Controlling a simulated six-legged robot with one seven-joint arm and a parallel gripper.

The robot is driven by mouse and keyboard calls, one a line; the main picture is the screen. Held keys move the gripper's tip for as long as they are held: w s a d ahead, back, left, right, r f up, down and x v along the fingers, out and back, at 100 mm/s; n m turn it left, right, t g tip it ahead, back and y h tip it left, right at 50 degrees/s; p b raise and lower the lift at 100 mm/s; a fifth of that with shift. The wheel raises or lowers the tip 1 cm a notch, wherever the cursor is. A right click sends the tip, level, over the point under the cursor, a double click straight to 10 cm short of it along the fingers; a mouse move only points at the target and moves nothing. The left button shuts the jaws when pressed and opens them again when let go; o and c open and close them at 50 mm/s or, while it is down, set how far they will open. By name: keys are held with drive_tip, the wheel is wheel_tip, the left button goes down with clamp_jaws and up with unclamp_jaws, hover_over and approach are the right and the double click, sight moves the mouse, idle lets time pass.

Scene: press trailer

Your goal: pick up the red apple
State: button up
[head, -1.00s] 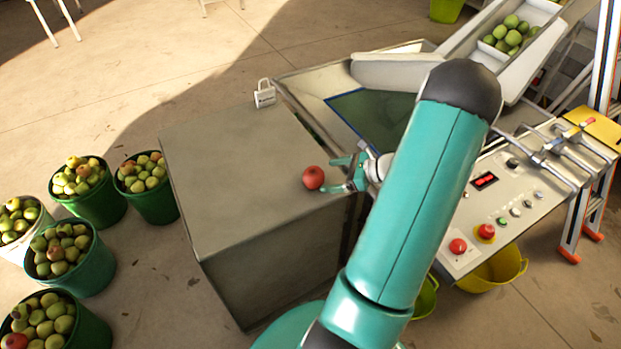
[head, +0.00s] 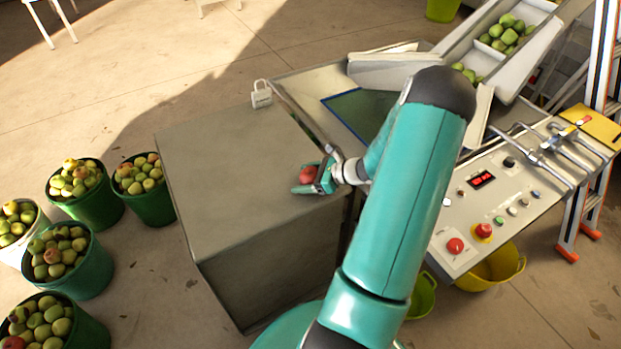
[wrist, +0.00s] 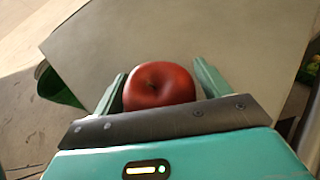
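The red apple (head: 308,174) is at the right part of the grey box top, near its right edge. My gripper (head: 313,177) is at the apple, with its teal fingers around it and partly covering it. In the wrist view the apple (wrist: 158,85) sits between the two fingers, close to the palm, stem side showing. The left finger is very near or touching it. A narrow pale strip shows by the right finger. I cannot tell whether the fingers press on the apple. The apple's underside is hidden.
The grey box (head: 230,165) has a wide bare top. A white padlock-shaped item (head: 261,94) is near its back edge. Green buckets of apples (head: 72,262) stand on the floor at left. A control panel (head: 490,205) and a chute with green apples (head: 508,33) are at right.

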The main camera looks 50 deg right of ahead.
sight(305, 171)
drive_tip(key=c, duration=0.8)
drive_tip(key=shift+r, duration=0.15)
drive_tip(key=shift+r, duration=0.5)
wheel_tip(305, 171, up, 2)
drive_tip(key=shift+s+r, duration=0.1)
drive_tip(key=shift+r, duration=0.05)
drive_tip(key=s+a+r, duration=0.6)
drive_tip(key=s+r, duration=0.3)
drive_tip(key=s, duration=0.3)
drive_tip(key=shift+s+r, duration=0.25)
drive_tip(key=shift+d, duration=0.1)
